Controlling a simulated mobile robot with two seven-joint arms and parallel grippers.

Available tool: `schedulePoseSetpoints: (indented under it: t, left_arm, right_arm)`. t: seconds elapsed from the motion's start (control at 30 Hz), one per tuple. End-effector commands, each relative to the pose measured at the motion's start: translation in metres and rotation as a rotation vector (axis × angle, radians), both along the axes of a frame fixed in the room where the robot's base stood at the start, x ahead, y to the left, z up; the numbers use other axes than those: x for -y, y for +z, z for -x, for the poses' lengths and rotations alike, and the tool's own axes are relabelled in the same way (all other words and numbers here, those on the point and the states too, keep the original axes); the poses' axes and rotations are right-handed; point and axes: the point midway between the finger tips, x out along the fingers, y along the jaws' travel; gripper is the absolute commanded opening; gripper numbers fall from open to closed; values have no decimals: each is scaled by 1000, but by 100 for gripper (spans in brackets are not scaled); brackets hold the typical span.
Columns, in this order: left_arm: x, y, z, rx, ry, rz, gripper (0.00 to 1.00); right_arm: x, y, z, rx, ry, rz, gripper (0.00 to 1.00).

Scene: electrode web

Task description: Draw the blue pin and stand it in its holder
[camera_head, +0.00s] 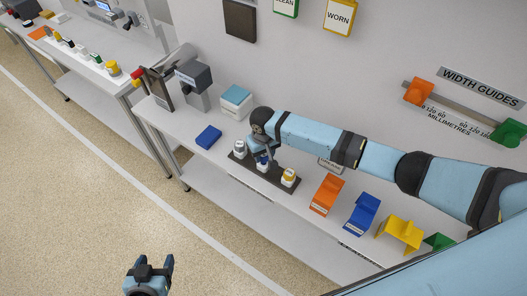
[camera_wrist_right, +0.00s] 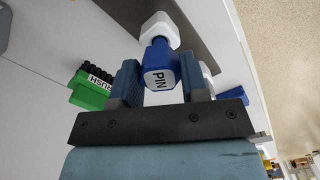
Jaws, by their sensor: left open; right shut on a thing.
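The blue pin (camera_wrist_right: 161,70), lettered PIN, is between the fingers of my right gripper (camera_wrist_right: 158,85), which is shut on it in the right wrist view. A white faceted piece (camera_wrist_right: 160,28) sits just beyond the pin; I cannot tell if they are apart. In the head view my right gripper (camera_head: 263,158) is over the middle of a dark strip (camera_head: 276,177) on the bench, largely covering the pin. My left gripper (camera_head: 152,274) is open and empty, over the floor.
Orange (camera_head: 326,196), blue (camera_head: 362,213) and yellow (camera_head: 402,232) angled stands line the bench right of the strip. A blue block (camera_head: 208,136) and a pale box (camera_head: 236,101) are to its left. A green brush (camera_wrist_right: 90,90) shows in the wrist view.

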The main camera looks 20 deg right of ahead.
Motion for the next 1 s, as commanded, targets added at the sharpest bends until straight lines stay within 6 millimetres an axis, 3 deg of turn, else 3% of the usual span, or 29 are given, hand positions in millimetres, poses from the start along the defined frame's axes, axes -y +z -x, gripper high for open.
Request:
schedulePoseSetpoints:
  t: [0.5,0.97,1.0]
  left_arm:
    - [0,-9,9,-15,0,0,65]
    - [0,-11,3,-5,0,0,65]
    - [0,-9,1,-2,1,0,65]
  right_arm:
    - [0,-14,0,0,-1,0,0]
    - [0,-25,0,-1,-1,0,0]
    - [0,-24,0,-1,-1,0,47]
